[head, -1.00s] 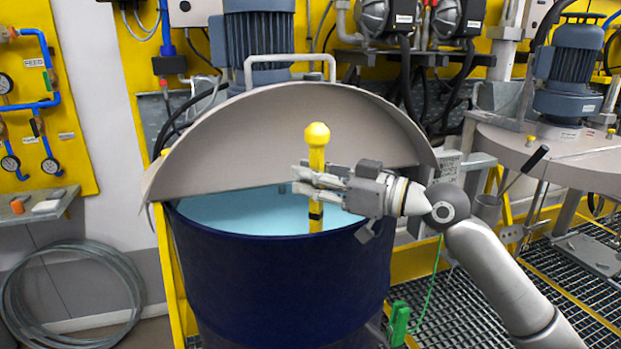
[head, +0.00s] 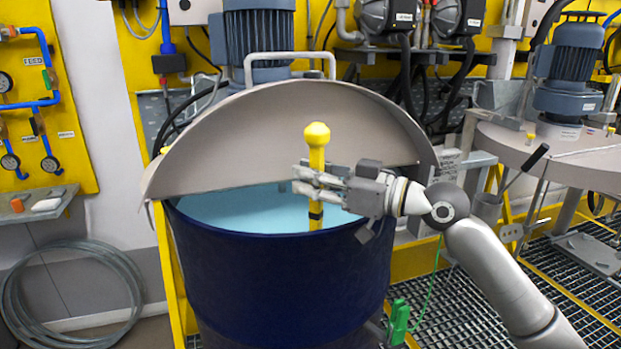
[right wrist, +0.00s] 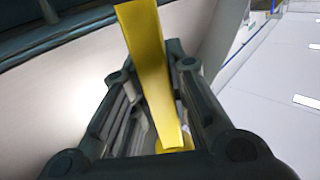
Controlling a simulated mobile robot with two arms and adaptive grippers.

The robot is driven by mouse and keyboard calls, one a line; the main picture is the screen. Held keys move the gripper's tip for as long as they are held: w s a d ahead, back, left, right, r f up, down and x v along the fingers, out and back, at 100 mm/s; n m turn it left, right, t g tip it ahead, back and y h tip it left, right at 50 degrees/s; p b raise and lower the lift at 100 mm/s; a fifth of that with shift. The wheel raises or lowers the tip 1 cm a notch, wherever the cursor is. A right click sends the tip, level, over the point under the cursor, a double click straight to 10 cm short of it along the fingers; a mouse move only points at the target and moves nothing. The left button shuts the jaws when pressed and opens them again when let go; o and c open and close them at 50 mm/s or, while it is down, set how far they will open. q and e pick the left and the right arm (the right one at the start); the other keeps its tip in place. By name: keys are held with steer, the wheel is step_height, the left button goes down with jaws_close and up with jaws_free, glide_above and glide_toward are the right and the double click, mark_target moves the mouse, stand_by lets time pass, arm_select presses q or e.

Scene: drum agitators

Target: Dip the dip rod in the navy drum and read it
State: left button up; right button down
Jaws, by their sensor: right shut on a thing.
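The navy drum (head: 280,285) stands in the middle of the head view with pale blue liquid (head: 250,209) inside. Its grey lid (head: 270,130) is tilted up at the back, leaving the front of the mouth open. My right gripper (head: 306,180) is shut on the yellow dip rod (head: 317,158) below its knob. The rod is upright over the drum opening, and its lower part is hidden behind the drum's front rim. A dark band shows on it just above the rim. In the right wrist view the rod (right wrist: 152,70) runs between the fingers. My left gripper is not in view.
The half lid rises close behind the rod and gripper. A second grey vessel lid with a blue motor (head: 572,62) is at the right. Coiled hose (head: 72,295) lies at the left.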

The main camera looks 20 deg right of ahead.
steer(key=shift+r, duration=0.1)
steer(key=shift+r+p, duration=0.8)
steer(key=shift+r, duration=0.15)
step_height(320, 180, up, 33)
steer(key=p, duration=2.7)
steer(key=shift+s, duration=0.1)
